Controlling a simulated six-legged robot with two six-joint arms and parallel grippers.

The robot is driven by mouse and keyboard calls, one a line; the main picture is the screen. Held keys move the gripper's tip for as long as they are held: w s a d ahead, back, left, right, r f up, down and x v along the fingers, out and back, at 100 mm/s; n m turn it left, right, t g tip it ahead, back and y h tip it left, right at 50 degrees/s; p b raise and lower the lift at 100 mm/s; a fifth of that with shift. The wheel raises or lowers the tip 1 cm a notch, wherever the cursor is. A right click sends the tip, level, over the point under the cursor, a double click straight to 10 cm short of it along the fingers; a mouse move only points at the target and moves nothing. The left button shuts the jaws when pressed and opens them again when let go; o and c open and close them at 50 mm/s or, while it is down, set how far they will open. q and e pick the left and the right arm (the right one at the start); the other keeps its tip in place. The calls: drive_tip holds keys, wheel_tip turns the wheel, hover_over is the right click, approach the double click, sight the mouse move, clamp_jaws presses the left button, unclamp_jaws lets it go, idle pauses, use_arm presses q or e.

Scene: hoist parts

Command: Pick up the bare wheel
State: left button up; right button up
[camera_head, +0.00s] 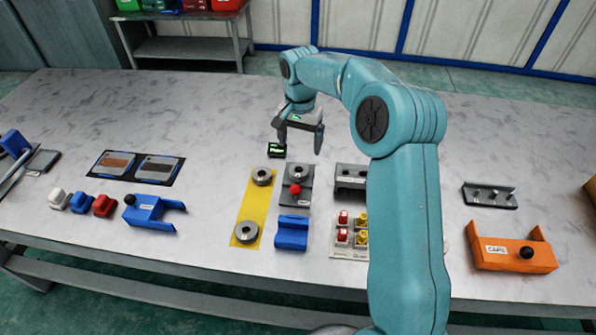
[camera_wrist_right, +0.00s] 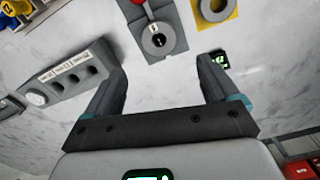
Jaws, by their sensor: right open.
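Two grey wheels with centre holes lie on a yellow mat (camera_head: 254,206): a far wheel (camera_head: 262,176) and a near wheel (camera_head: 246,232). Another grey wheel (camera_head: 297,170) sits on a dark grey block with a red ball knob (camera_head: 295,189) in front of it. I cannot tell for certain which wheel is the bare one. My right gripper (camera_head: 300,139) is open and empty above the table, behind the block. In the wrist view, the block's wheel (camera_wrist_right: 158,40) is ahead between the open fingers (camera_wrist_right: 160,72), and a mat wheel (camera_wrist_right: 216,8) is at the top edge. My left gripper is out of view.
A small black display (camera_head: 277,150) stands close to the gripper. A grey holed block (camera_head: 351,178), a red-and-yellow button panel (camera_head: 341,252) and a blue block (camera_head: 292,233) are nearby. An orange "CAPS" holder (camera_head: 490,255) is at right. The table's back is clear.

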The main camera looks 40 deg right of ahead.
sight(299, 170)
drive_tip(key=f, duration=0.2)
drive_tip(key=shift+s+a+f, duration=0.1)
drive_tip(key=shift+s+f, duration=0.25)
drive_tip(key=shift+f, duration=0.05)
drive_tip(key=shift+w+f, duration=0.15)
drive_tip(key=shift+f, duration=0.6)
drive_tip(key=f, duration=0.4)
drive_tip(key=shift+a+f, duration=0.2)
drive_tip(key=shift+a, duration=0.05)
drive_tip(key=shift+f, duration=0.3)
drive_tip(key=shift+r, duration=0.15)
drive_tip(key=c, duration=1.4)
